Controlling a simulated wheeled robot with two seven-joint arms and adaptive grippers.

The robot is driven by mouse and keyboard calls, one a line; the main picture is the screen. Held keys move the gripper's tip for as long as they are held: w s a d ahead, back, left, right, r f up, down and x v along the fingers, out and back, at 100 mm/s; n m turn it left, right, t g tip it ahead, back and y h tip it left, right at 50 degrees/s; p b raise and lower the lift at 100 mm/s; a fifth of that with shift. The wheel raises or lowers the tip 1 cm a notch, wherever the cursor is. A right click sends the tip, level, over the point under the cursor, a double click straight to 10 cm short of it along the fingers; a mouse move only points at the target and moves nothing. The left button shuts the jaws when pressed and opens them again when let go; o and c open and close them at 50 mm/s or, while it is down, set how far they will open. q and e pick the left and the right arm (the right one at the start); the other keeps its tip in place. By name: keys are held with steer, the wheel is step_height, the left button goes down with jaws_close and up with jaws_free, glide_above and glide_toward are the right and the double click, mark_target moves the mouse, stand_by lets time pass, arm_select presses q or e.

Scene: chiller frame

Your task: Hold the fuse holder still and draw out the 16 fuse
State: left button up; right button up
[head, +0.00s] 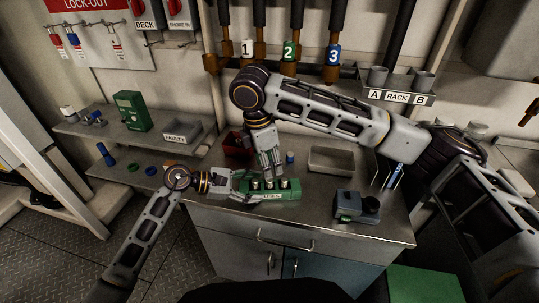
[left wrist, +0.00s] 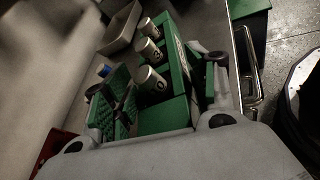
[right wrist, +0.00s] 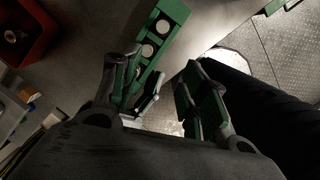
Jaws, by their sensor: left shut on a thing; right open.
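The green fuse holder (head: 284,195) lies on the bench top with three pale round fuses standing in it. The fuses also show in the left wrist view, where the nearest fuse (left wrist: 150,80) and the middle fuse (left wrist: 150,50) carry dark marks too blurred to read. I cannot tell which is the 16. My left gripper (head: 243,186) is shut on the left end of the holder (left wrist: 178,60). My right gripper (head: 268,172) points down just above the holder. In the right wrist view it (right wrist: 162,92) is open, with the holder (right wrist: 177,12) beyond its fingers.
A dark red bin (head: 238,145) stands behind the holder. A grey tray (head: 331,160) is at the back right. A dark grey device (head: 355,207) with a round socket stands right of the holder. A small blue item (head: 290,157) is behind. The front edge of the bench is close.

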mark_target(284, 180)
steer(key=shift+w+d+r+n+t+h, duration=0.1)
steer(key=shift+w+r+n+t+h, duration=0.1)
steer(key=shift+r+h, duration=0.35)
steer(key=shift+w+d+r+n+t+h, duration=0.1)
steer(key=shift+w+r+n+t+h, duration=0.15)
steer(key=shift+h, duration=0.4)
steer(key=shift+s, duration=0.1)
steer(key=shift+f, duration=0.1)
steer(key=shift+x, duration=5.85)
jaws_close()
steer(key=shift+r, duration=2.4)
steer(key=shift+r, duration=1.1)
